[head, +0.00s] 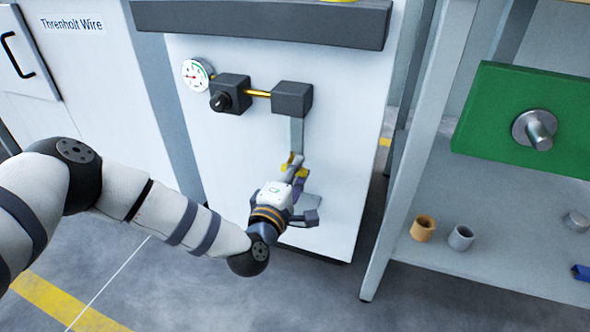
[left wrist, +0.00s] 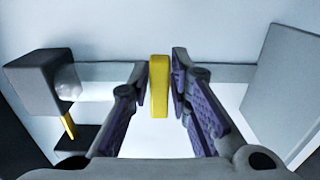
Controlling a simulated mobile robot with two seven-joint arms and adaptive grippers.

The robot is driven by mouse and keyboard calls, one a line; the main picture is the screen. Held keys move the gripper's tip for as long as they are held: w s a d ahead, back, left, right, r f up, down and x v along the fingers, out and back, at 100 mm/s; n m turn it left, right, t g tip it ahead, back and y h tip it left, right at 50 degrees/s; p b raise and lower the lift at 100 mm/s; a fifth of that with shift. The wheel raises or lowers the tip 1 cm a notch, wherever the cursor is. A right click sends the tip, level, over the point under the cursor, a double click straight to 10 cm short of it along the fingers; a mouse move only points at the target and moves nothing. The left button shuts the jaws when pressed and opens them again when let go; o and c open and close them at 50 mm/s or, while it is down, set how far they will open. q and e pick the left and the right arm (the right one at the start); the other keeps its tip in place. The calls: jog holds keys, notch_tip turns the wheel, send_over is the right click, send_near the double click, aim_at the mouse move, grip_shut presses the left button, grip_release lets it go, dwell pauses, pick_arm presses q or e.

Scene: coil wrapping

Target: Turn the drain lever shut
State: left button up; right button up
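The drain lever (head: 291,161) is a short yellow handle on the white cabinet front, below a dark box and a vertical grey pipe. My left gripper (head: 297,171) is at the lever and partly covers it in the head view. In the left wrist view the yellow lever (left wrist: 159,86) stands between the two fingertips of the left gripper (left wrist: 160,88). The fingers are parted, one on each side, with narrow gaps seeming to show beside the lever. The lever's base is hidden. My right gripper is not in view.
Above are a dark box (head: 292,99), a yellow rod (head: 257,93), a second dark box with a knob (head: 230,93) and a round gauge (head: 197,75). A shelf unit (head: 445,245) with cups and a green panel (head: 525,120) stands at right.

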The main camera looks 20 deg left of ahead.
pick_arm(q)
jog(key=shift+o, duration=0.6)
jog(key=shift+a, duration=0.1)
jog(key=s, duration=1.2)
jog(key=shift+a, duration=0.2)
